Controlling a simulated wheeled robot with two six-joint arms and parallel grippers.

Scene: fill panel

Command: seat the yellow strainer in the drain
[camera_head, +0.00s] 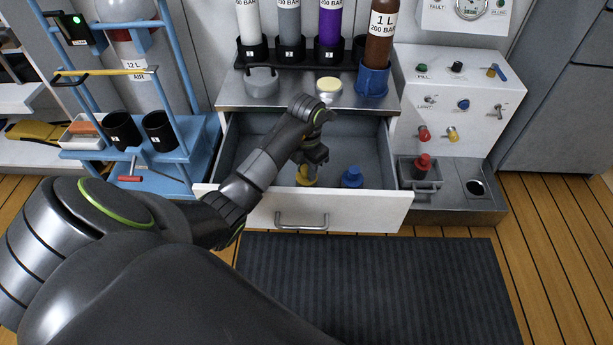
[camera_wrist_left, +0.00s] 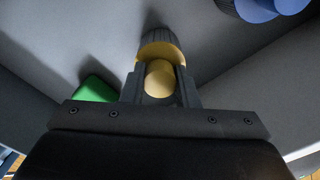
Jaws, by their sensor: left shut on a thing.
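The yellow strainer (camera_head: 305,179) is inside the open drawer (camera_head: 365,212), low near its front. My left gripper (camera_head: 308,167) reaches down into the drawer and is shut on it. In the left wrist view the yellow strainer (camera_wrist_left: 158,78) shows between the two fingers (camera_wrist_left: 160,90), with a dark ribbed part beyond. A dark round hole that looks like the drain (camera_head: 476,187) is in the metal ledge at the right, well apart from my gripper. My right gripper is not in view.
A blue strainer-like piece (camera_head: 351,177) stands in the drawer, right of my gripper. A green piece (camera_wrist_left: 97,90) lies left of it in the left wrist view. A red-topped piece (camera_head: 422,165) sits in a grey box beside the drain. Bottles line the back of the counter.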

